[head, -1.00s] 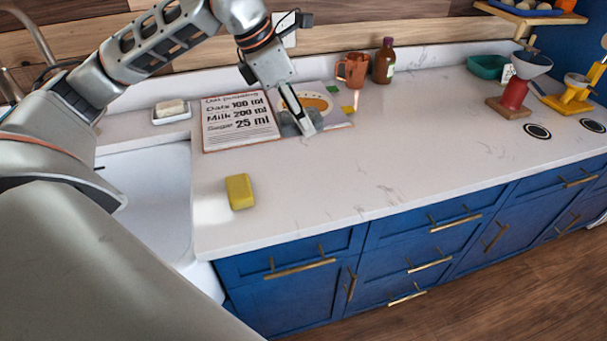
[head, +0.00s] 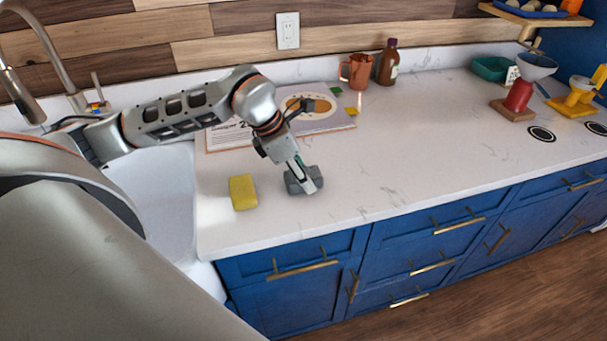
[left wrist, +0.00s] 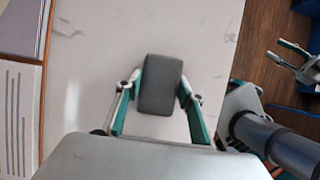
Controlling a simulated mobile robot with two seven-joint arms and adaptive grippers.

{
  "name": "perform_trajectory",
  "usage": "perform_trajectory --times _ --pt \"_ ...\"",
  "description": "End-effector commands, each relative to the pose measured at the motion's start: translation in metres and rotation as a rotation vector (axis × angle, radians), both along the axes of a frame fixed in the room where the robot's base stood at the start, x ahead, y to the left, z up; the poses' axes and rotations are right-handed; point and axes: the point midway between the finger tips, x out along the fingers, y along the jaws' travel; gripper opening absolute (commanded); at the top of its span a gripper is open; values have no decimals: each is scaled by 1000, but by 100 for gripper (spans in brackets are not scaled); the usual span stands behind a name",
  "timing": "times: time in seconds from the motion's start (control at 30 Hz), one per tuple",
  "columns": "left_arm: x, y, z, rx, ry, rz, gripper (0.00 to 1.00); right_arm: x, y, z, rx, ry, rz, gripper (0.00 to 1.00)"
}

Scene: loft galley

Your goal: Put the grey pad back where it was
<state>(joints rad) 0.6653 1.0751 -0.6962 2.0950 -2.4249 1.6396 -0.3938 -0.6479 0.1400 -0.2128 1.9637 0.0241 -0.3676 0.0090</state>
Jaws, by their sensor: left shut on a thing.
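The grey pad (head: 291,187) is between the fingers of my left gripper (head: 306,187), over the counter to the right of the yellow sponge (head: 243,192). In the left wrist view the pad (left wrist: 160,85) is a dark grey rounded block between the two fingers of the left gripper (left wrist: 162,100). Whether it touches the counter or hangs just above it I cannot tell. My right gripper (left wrist: 288,55) shows at the right edge of the left wrist view, fingers apart and empty, away from the counter.
The open recipe book (head: 335,125) lies behind, partly hidden by my left arm. A copper mug (head: 356,71) and brown bottle (head: 388,63) stand at the wall. The sink (head: 165,200) is at the left. The counter right of the pad is clear up to the red grinder (head: 517,97).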

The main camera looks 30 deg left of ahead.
Motion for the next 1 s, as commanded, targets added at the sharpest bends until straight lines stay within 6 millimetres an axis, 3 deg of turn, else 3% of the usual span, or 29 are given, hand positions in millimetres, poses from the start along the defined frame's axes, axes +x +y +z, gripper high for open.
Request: perform_trajectory --times 0.37,0.4,0.47,0.83,1.0 --pt "0 0 -5 0 -1 0 21 -1 -1 -5 -2 6 -1 40" --pt "0 0 -6 0 -1 0 41 -2 -1 -6 -2 6 -1 40" --pt "0 0 -5 0 -1 0 55 -1 -1 -5 -2 6 -1 40" --pt "0 0 -3 -1 -1 0 55 0 0 -1 0 1 0 40" --pt "-3 5 11 1 -4 2 55 0 0 -1 0 -2 -1 40"
